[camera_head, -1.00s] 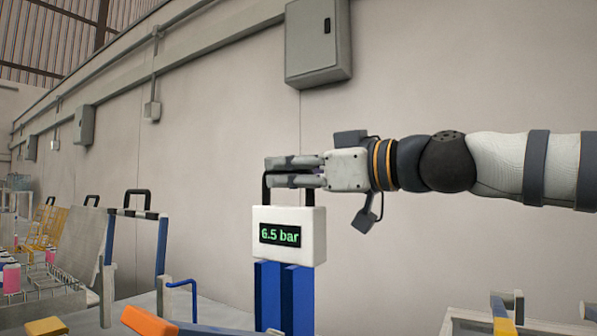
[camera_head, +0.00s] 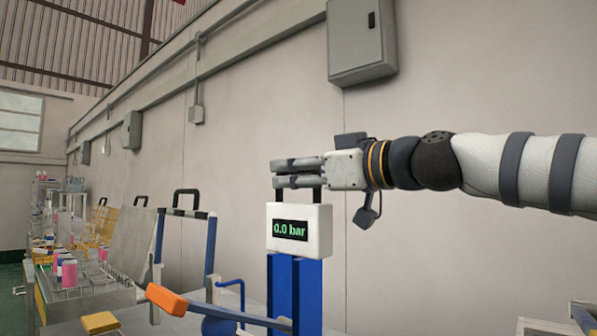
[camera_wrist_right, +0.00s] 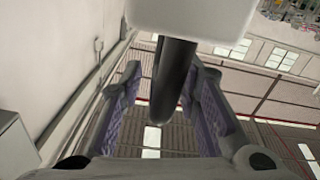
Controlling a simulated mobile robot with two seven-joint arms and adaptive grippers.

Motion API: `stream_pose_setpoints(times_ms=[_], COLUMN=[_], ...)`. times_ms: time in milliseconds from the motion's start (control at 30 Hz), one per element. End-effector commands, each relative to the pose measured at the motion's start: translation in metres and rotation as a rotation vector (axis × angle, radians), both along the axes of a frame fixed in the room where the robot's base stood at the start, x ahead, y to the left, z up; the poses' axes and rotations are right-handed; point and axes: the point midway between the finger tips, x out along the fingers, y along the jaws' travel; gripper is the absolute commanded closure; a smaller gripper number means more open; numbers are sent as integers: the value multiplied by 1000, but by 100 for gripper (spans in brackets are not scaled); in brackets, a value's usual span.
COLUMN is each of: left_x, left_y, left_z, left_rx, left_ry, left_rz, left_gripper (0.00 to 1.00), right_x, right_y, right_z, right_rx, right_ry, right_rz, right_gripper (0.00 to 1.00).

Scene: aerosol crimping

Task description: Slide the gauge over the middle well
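The gauge (camera_head: 316,232) is a white box with a green "0.0 bar" display and a black handle on top. It stands above a blue stand (camera_head: 296,292) in the head view. My right gripper (camera_head: 285,172) reaches in from the right at the handle. In the right wrist view the dark handle (camera_wrist_right: 172,80) lies between the two fingers (camera_wrist_right: 163,105), with gaps beside it, so the gripper looks open around it. The white gauge body shows at that view's top edge (camera_wrist_right: 195,14). I cannot make out the middle well. My left gripper is not in view.
A lever with an orange grip (camera_head: 166,300) extends left, low in front of the stand. A blue frame with a black handle (camera_head: 210,240) stands behind on the left. Racks with pink cans (camera_head: 70,273) are farther left. A pale wall with a grey box (camera_head: 360,42) rises behind.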

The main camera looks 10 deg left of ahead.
Motion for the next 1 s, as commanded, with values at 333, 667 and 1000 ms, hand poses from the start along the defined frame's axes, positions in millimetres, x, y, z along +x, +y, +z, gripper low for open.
stream_pose_setpoints(times_ms=[333,667,1000], left_x=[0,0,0], left_y=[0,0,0], left_z=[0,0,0], left_rx=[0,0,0], left_ry=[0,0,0], left_rz=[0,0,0], left_gripper=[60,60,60], right_x=[-4,-54,-68], right_y=[-12,-81,-100], right_z=[2,3,1], right_rx=[3,4,2], right_ry=[-3,-4,-2], right_rz=[-6,-4,-3], right_gripper=[69,69,69])
